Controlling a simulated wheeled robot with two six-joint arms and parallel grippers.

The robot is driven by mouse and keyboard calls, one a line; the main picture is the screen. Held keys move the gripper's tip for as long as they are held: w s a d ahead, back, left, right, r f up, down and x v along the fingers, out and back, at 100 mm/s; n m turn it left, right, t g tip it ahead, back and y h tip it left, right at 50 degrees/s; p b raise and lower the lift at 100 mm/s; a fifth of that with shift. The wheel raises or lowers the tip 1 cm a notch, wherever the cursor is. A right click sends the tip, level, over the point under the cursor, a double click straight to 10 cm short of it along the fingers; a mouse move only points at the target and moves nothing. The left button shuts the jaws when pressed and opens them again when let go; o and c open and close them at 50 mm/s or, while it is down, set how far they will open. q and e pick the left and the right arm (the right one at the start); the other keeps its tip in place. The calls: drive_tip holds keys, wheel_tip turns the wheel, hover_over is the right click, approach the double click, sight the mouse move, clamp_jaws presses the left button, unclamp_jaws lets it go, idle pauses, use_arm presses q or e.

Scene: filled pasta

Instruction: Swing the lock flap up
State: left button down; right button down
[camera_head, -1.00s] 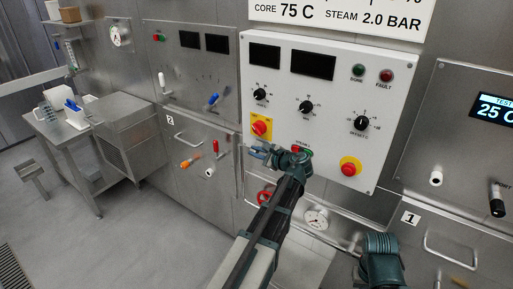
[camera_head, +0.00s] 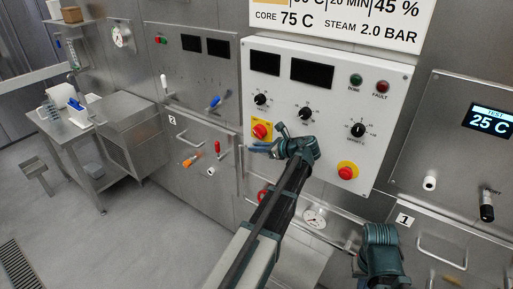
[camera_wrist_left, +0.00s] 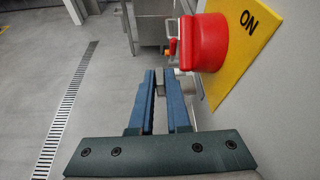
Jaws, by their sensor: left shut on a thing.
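The red knob (camera_head: 261,131) sits on a yellow plate on the white control panel (camera_head: 325,160). In the wrist view the red knob (camera_wrist_left: 205,42) is large and close, right of my fingertips, on the yellow plate (camera_wrist_left: 245,40) marked ON. My left gripper (camera_head: 270,139) is just below and right of the knob in the head view. Its blue fingers (camera_wrist_left: 163,88) are nearly together in the wrist view. A small grey piece, apparently the lock flap (camera_wrist_left: 161,90), shows at the fingertips, mostly hidden by them.
A second red knob (camera_head: 347,171) and black dials (camera_head: 305,113) stand out from the panel. A gauge (camera_head: 314,218) and handled door (camera_head: 442,252) are below. A steel side table (camera_head: 75,130) stands left, with open floor before it.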

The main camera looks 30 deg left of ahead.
idle(0.4)
use_arm(q)
drive_tip(key=c, duration=0.9)
unclamp_jaws()
drive_tip(key=shift+p+v, duration=2.65)
drive_tip(key=shift+v, duration=4.35)
drive_tip(key=shift+f, duration=0.1)
drive_tip(key=s+d+f+n+h, duration=0.4)
drive_tip(key=s+d, duration=0.3)
drive_tip(key=s, duration=0.1)
drive_tip(key=s+d+f+n+g+h, duration=0.1)
drive_tip(key=s+d+f+n+h, duration=0.3)
drive_tip(key=s+d, duration=0.4)
drive_tip(key=s+d+f+n+h, duration=0.4)
drive_tip(key=s+d+f+n, duration=0.1)
drive_tip(key=s+d, duration=0.3)
drive_tip(key=shift+f+n+g, duration=0.15)
drive_tip(key=shift+n+g, duration=0.25)
drive_tip(key=shift+n, duration=0.3)
